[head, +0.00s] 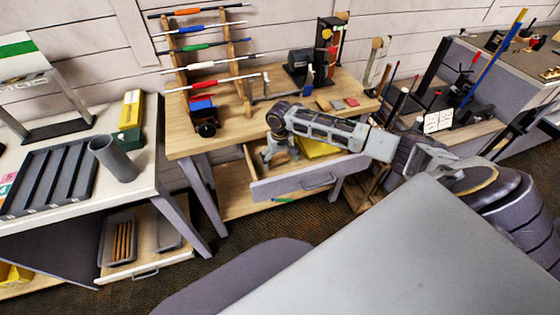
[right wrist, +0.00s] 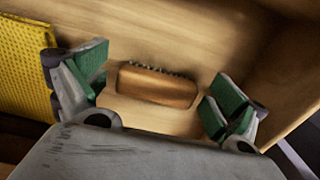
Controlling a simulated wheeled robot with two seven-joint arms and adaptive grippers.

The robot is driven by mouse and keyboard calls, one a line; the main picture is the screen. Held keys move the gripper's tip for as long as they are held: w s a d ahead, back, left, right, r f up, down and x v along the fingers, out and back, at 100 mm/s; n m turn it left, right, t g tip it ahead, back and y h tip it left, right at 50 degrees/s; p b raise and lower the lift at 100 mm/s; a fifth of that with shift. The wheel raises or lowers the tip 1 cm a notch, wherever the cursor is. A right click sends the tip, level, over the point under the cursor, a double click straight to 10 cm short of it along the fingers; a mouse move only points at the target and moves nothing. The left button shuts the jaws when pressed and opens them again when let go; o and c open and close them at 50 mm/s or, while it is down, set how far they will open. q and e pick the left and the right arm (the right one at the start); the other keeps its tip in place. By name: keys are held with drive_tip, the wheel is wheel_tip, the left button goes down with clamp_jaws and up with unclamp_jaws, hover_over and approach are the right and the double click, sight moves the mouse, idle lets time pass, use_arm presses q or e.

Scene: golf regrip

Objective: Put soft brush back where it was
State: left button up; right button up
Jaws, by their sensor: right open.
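The brush (right wrist: 157,86), a wooden block with a row of dark bristles along its far edge, lies on the wooden floor of an open drawer (head: 300,184). My right gripper (right wrist: 157,92) is open, with one green-padded finger on each side of the brush in the right wrist view. A gap shows between the brush and each finger, and nothing is held. In the head view my right gripper (head: 279,155) reaches down into the drawer, and the brush cannot be made out there. My left gripper is in neither view.
A yellow textured item (right wrist: 25,70) lies in the drawer beside the left finger. The drawer's side wall (right wrist: 292,75) is close on the right.

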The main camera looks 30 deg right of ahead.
sight(280, 160)
wheel_tip(280, 160, up, 12)
idle(0.6)
drive_tip(key=shift+a+f, duration=0.1)
drive_tip(key=shift+f, duration=0.05)
idle(0.5)
